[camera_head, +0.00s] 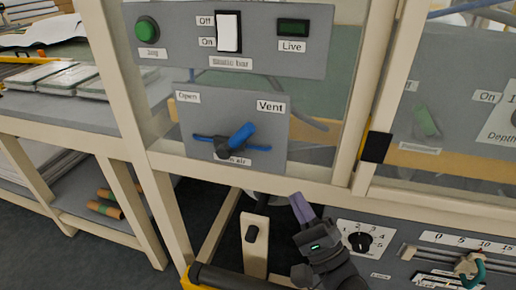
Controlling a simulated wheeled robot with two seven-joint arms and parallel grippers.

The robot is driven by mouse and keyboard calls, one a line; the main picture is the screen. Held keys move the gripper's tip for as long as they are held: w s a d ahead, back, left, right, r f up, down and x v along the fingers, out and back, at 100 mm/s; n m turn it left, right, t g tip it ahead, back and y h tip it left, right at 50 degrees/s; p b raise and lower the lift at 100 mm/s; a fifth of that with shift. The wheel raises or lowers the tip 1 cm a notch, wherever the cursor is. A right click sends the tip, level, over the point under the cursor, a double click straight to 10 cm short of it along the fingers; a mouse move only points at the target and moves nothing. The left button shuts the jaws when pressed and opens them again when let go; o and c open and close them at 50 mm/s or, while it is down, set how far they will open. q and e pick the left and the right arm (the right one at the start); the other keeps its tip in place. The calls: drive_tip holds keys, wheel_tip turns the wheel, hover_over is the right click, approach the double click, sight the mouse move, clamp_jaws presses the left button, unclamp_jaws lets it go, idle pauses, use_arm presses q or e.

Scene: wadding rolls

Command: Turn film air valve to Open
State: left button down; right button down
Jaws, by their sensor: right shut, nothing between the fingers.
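The film air valve has a blue handle (238,138) on a grey panel (205,120) behind the machine frame. The thick end of the handle points up and right, towards the "Vent" label (271,106). The "Open" label (188,97) is at the panel's upper left. Blue pipe-like pieces run left and right behind the handle, and the lower label is partly covered. My right gripper (301,207) is below and right of the valve, apart from it, with its purple fingers shut and empty. My left gripper is not in view.
Above the valve, a panel holds a green button (147,29), a white rocker switch (228,32) and a "Live" indicator (293,27). Cream frame posts (375,90) and a crossbar surround the valve opening. A numbered dial (360,241) is right of my right gripper. Shelves stand at left.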

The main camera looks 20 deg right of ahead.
sight(237, 138)
drive_tip(key=x, duration=0.9)
drive_tip(key=shift+b, duration=0.35)
drive_tip(key=shift+w+a+r, duration=0.2)
drive_tip(key=shift+a+r, duration=0.25)
drive_tip(key=shift+a, duration=0.05)
drive_tip(key=shift+w+a+r, duration=0.2)
drive_tip(key=shift+a+r, duration=0.25)
drive_tip(key=shift+a, duration=0.05)
drive_tip(key=shift+w+a+r, duration=0.2)
drive_tip(key=shift+a+r, duration=0.2)
drive_tip(key=shift+a, duration=0.05)
